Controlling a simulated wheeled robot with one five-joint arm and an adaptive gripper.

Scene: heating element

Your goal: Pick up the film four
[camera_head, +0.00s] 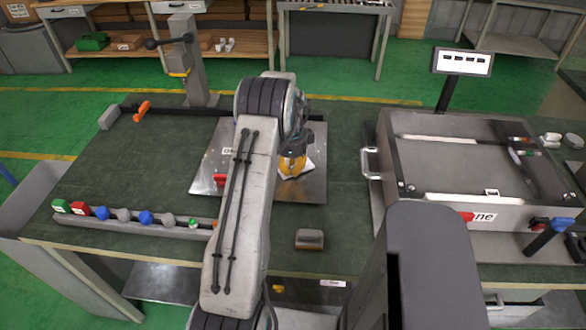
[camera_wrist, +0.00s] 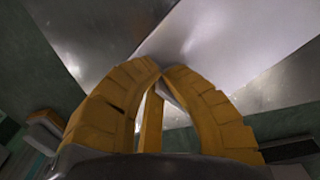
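A pale film (camera_head: 308,167) shows just beside and behind my gripper on the metal plate in the middle of the bench. It is mostly hidden by my arm. In the wrist view the film (camera_wrist: 235,45) is a bright sheet running from the fingertips to the upper right. My gripper (camera_head: 292,172) has yellow fingers and points down at the plate. In the wrist view its fingertips (camera_wrist: 160,70) are drawn together at the film's near corner, and a bit of the sheet shows between them. No number can be read on the film.
The metal plate (camera_head: 205,172) lies under the gripper, with a red clamp (camera_head: 220,180) on it. A row of colored knobs (camera_head: 145,217) lines the bench's front left. A small block (camera_head: 309,238) lies in front. A large framed machine (camera_head: 470,170) stands at right.

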